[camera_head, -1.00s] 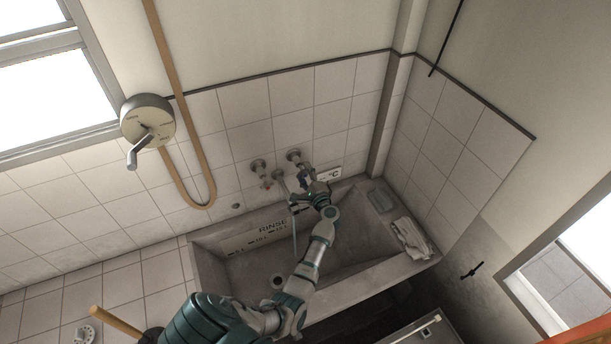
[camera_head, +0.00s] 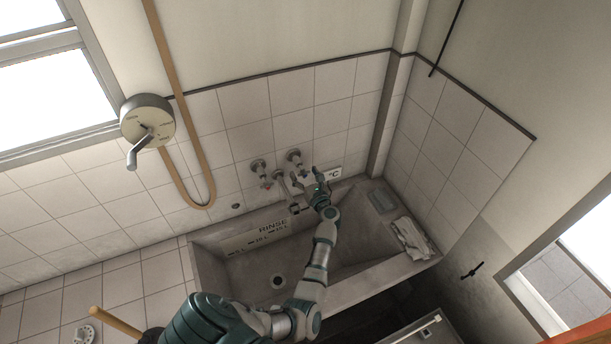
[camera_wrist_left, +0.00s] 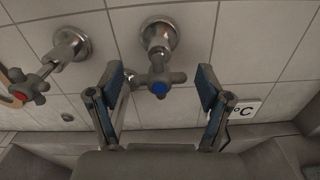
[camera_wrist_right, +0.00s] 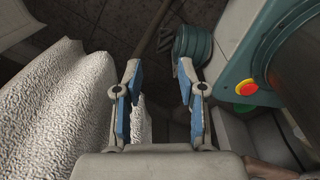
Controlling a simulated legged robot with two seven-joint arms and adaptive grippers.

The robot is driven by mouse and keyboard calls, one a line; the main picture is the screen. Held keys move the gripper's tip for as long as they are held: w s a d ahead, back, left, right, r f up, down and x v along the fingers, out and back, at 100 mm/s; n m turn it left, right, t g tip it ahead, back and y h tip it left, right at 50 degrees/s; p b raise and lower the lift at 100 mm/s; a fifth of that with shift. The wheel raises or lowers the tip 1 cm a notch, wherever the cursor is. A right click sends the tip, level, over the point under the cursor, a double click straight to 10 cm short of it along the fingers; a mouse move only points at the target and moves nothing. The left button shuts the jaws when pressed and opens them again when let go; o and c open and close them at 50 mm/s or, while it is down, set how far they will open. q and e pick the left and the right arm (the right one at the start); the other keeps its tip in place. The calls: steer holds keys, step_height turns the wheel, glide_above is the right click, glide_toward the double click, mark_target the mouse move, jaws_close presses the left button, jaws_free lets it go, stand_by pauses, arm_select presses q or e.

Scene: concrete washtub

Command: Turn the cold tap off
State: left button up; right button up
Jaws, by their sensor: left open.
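The cold tap (camera_head: 294,157) is the right one of two wall taps above the tub. In the left wrist view its cross handle has a blue centre (camera_wrist_left: 159,88). My left gripper (camera_head: 306,176) is open in front of it. In the left wrist view its blue-padded fingers (camera_wrist_left: 156,82) stand apart, one to each side of the handle, and I see no grip on it. The spout (camera_head: 295,208) hangs over the tub, with no water stream visible below it. My right gripper (camera_wrist_right: 160,75) is open and empty in its wrist view.
The red-centred hot tap (camera_wrist_left: 28,88) is just left of the cold tap. The concrete tub (camera_head: 225,284) lies below, with a cloth (camera_head: 411,238) on its right rim. A °C sign (camera_wrist_left: 243,112) is on the wall to the right.

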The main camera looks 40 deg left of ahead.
arm_select(q)
steer(key=v, duration=0.7)
stand_by(0.6)
